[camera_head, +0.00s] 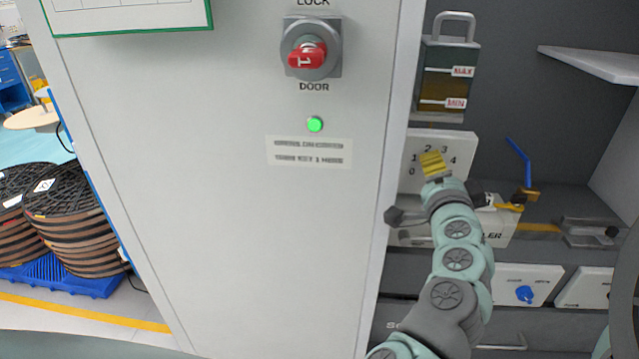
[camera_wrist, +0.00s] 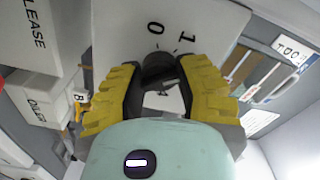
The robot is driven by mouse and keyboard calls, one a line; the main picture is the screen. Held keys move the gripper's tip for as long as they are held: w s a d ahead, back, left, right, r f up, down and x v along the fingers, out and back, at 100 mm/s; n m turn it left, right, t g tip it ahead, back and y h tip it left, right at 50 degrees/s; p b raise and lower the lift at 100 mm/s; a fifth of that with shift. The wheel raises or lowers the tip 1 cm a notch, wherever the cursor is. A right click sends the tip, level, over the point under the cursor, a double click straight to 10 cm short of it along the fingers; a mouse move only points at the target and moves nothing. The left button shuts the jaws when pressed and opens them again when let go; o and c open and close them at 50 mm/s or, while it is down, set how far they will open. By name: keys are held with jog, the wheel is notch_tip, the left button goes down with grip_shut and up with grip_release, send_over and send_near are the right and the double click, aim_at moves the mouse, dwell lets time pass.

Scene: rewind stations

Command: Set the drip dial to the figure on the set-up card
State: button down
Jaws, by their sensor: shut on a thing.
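The drip dial's white plate (camera_head: 411,150) is on the back wall of the open bay at the right, with figures 0 to 4 around it. My gripper (camera_head: 433,163) covers the dial's middle in the head view. In the wrist view, my gripper (camera_wrist: 160,85) has its yellow fingers on both sides of a dark round knob (camera_wrist: 158,63), shut on it. The figures 0 and 1 show above the knob on the plate (camera_wrist: 200,20). Which figure the knob points to is hidden. A green-edged white sheet (camera_head: 130,14) is cut off at the top left; I cannot tell whether it is the set-up card.
An oil reservoir (camera_head: 448,85) marked MAX and MIN hangs above the dial. A red lock knob (camera_head: 306,56) and green lamp (camera_head: 315,124) are on the grey cabinet panel (camera_head: 230,220) to the left. A blue lever (camera_head: 519,160) and blue knob (camera_head: 524,294) lie to the right and below.

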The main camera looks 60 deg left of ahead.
jog(key=shift+m, duration=1.2)
jog(key=c, duration=0.6)
grip_release()
jog(key=shift+w, duration=0.1)
jog(key=shift+o, duration=0.2)
jog(key=v, duration=0.7)
jog(key=shift+s+d, duration=0.15)
jog(key=shift+s, duration=0.15)
